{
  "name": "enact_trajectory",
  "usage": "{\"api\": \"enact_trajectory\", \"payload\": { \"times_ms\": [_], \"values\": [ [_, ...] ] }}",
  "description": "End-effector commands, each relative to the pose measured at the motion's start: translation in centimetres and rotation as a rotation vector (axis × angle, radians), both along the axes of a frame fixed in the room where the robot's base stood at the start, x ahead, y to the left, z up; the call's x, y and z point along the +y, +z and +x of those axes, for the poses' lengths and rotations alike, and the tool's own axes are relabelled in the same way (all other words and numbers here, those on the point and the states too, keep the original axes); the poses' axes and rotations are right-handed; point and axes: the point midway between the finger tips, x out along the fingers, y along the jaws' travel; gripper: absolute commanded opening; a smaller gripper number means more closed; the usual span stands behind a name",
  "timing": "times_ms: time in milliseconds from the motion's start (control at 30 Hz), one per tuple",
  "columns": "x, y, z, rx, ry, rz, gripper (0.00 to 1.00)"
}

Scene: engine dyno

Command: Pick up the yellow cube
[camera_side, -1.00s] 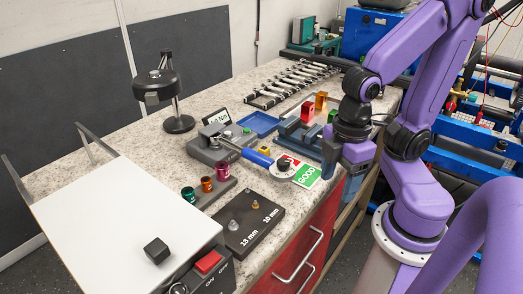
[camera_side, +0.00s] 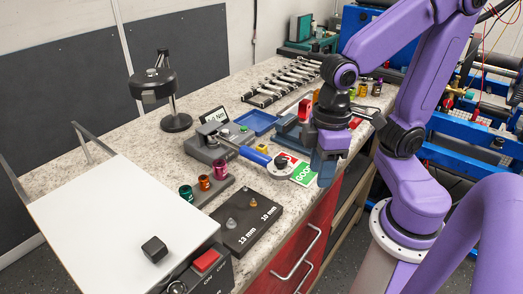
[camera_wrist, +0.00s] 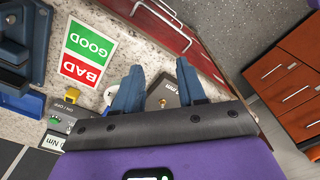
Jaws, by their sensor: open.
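The yellow cube (camera_side: 262,148) is small and sits on the speckled bench between the grey torque tester (camera_side: 212,147) and the blue fixture (camera_side: 290,128). My gripper (camera_side: 323,175) hangs to the right of the cube, near the bench's front edge, pointing down. In the wrist view its two fingers (camera_wrist: 160,70) are apart with nothing between them.
A green and red GOOD/BAD card (camera_wrist: 88,54) lies near my gripper. The blue-handled wrench (camera_side: 255,156) lies close in front of the cube. A blue tray (camera_side: 257,123), sockets (camera_side: 205,183) and a black 13/10 mm plate (camera_side: 246,220) stand nearby. The red drawers (camera_side: 308,232) are below.

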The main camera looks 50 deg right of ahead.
Motion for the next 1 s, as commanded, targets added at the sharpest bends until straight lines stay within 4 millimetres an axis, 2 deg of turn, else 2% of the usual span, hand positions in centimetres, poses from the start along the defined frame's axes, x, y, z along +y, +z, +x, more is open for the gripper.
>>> {"api": "enact_trajectory", "payload": {
  "times_ms": [33,267,467,800,1000],
  "values": [
    [0.2,0.4,1.4,0.001,-0.109,0.0,0.4],
    [0.0,2.3,7.4,0.01,-0.641,0.0,0.4],
    [-1.4,3.8,12.4,0.019,-1.101,0.001,0.4],
    [-6.2,6.3,19.7,0.029,-1.873,0.004,0.4],
    [-9.0,7.2,22.0,0.033,-2.201,0.005,0.4]
  ]
}}
